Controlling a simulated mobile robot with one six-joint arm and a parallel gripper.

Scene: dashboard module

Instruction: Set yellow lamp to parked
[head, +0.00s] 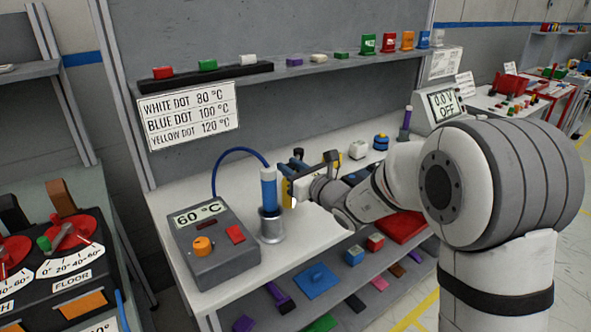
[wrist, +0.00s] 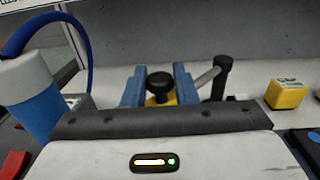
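A yellow part with a black round knob (wrist: 160,84), which appears to be the yellow lamp, is between my two blue fingers in the wrist view. A grey rod (wrist: 205,77) slants up to the right from near it to an upright black cylinder (wrist: 222,75). In the head view, my gripper (head: 290,172) is over the bench just right of the blue-and-white cylinder, and my arm hides much of the lamp. The fingers (wrist: 158,88) stand apart with the yellow part between them. I cannot tell whether they touch it.
A grey heater box (head: 214,243) reading 60 °C has a blue cable to the blue cylinder (head: 269,190) in a metal cup. A yellow block (wrist: 286,94) stands at right in the wrist view. A shelf (head: 290,75) with small blocks runs above. A meter (head: 437,105) stands farther right.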

